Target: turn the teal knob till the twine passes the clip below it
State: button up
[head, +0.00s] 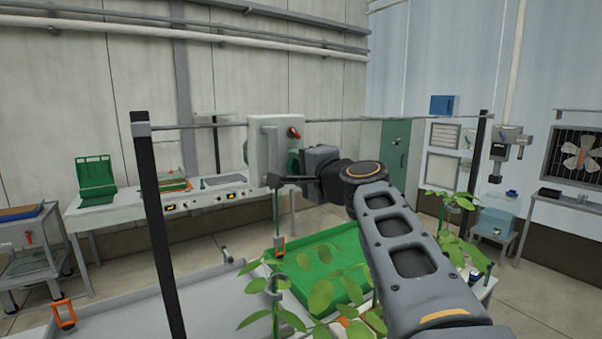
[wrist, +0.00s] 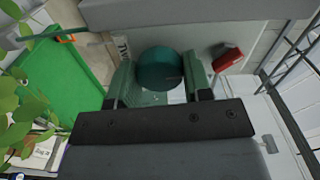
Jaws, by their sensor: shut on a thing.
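The teal knob (wrist: 160,68) sits on the front of a pale box (head: 268,140) hung from the cross rail. My gripper (wrist: 160,84) is shut on the knob, one green finger on each side. In the head view my gripper (head: 300,163) reaches the box from the right and hides most of the knob. The green twine (head: 276,212) hangs from the box beside a plant. A small orange piece (head: 280,247) is at its lower part, and a grey clip (head: 275,284) is on the stem below. I cannot tell whether the twine touches the grey clip.
A red lever (wrist: 228,60) is on the box close to my gripper's right finger. Leafy plants (head: 320,295) stand before a green tray (head: 325,250). Dark posts (head: 158,230) hold the rail. A bench (head: 130,205) runs along the back wall.

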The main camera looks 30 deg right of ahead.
jog(key=n+b, duration=0.5)
jog(key=n, duration=0.1)
jog(key=n+b, duration=0.5)
jog(key=n, duration=0.1)
jog(key=n+b, duration=0.6)
jog(key=shift+w+f, duration=0.1)
jog(key=shift+f, duration=0.15)
jog(key=n+b, duration=0.1)
jog(key=n, duration=0.4)
jog(key=shift+r, duration=0.1)
jog(key=shift+n, duration=0.5)
jog(key=o, duration=0.9)
jog(key=shift+r, duration=0.15)
jog(key=s+b, duration=0.1)
jog(key=s, duration=0.3)
jog(key=s+d+b, duration=0.1)
jog(key=s, duration=0.4)
jog(key=s+b, duration=0.1)
jog(key=s, duration=0.4)
jog(key=shift+d, duration=0.25)
